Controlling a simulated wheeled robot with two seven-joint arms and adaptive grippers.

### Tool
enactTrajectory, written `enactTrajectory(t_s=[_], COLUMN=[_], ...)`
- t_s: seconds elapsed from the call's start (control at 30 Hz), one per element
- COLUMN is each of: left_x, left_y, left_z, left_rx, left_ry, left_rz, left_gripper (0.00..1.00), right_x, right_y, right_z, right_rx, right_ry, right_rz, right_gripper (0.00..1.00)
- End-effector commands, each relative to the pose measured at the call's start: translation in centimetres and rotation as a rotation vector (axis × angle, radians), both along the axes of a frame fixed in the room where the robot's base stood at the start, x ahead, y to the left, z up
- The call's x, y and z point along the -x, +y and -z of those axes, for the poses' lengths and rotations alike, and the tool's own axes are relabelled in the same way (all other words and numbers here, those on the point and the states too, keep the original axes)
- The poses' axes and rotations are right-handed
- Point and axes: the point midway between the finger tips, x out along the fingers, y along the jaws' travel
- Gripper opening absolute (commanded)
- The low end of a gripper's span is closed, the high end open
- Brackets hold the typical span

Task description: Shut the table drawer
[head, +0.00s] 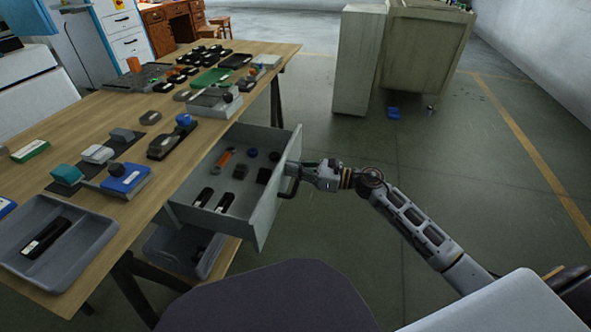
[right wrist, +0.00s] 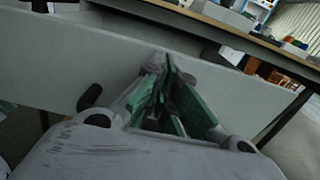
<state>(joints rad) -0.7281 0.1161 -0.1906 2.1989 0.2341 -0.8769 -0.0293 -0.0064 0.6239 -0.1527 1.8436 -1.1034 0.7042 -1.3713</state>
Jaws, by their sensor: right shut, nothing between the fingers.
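The grey table drawer (head: 262,222) is pulled out from under the wooden table (head: 180,138). It holds several small black, orange and dark parts. A dark handle (head: 291,182) is on its front; it also shows left of the fingers in the right wrist view (right wrist: 89,97). My right gripper (head: 296,171) is shut and empty, at the outer face of the drawer front, beside the handle. In the right wrist view its green-lined fingers (right wrist: 167,95) point at the drawer front panel (right wrist: 60,65) and look close to it or touching. My left gripper is not in view.
Trays, blocks and tools crowd the tabletop, with a grey tray (head: 92,258) at the near left. A grey bin (head: 168,250) sits on a lower shelf under the drawer.

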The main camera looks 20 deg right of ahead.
Motion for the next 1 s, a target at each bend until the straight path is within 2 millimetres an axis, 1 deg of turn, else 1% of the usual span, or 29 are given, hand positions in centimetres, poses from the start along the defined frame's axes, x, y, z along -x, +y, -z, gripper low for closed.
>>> enactTrajectory(t_s=[0.27, 0.47, 0.57, 0.77, 1.0], left_x=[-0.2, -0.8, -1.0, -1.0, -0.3], left_y=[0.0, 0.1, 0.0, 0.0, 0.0], left_z=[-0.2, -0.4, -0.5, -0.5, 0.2], left_rx=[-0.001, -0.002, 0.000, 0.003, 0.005], left_ry=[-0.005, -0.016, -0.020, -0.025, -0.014], left_rz=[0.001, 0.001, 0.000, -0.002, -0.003], left_gripper=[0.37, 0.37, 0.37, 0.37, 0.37], right_x=[-0.1, -0.7, -1.2, -2.8, -4.8], right_y=[0.1, 1.0, 1.8, 4.0, 7.0], right_z=[0.0, 0.0, -0.1, -0.1, -0.2], right_rx=[-0.001, -0.002, -0.001, -0.001, -0.001], right_ry=[-0.001, -0.001, -0.002, -0.003, -0.003], right_rz=[0.000, 0.000, 0.000, -0.001, -0.001], right_gripper=[0.00, 0.00, 0.00, 0.00, 0.00])
